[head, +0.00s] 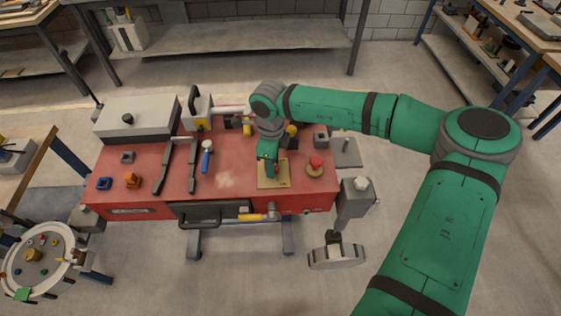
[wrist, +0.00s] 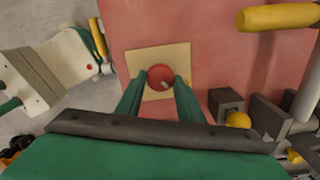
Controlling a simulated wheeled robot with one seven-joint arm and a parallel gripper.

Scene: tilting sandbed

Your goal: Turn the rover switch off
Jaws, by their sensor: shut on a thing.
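A round red knob (wrist: 160,77) with a pale mark on its face sits on a square tan plate (wrist: 178,52). I take this knob for the rover switch. The plate also shows on the red bench top in the head view (head: 280,182). My gripper (wrist: 160,82) is shut on the knob, with one green finger at each side of it. In the head view my gripper (head: 268,168) points down over the plate and hides the knob. The frames do not show clearly whether the switch is on or off.
A red mushroom button (head: 316,161) stands just right of the plate. A blue-handled tool (head: 207,152) and dark bars (head: 191,166) lie to the left.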

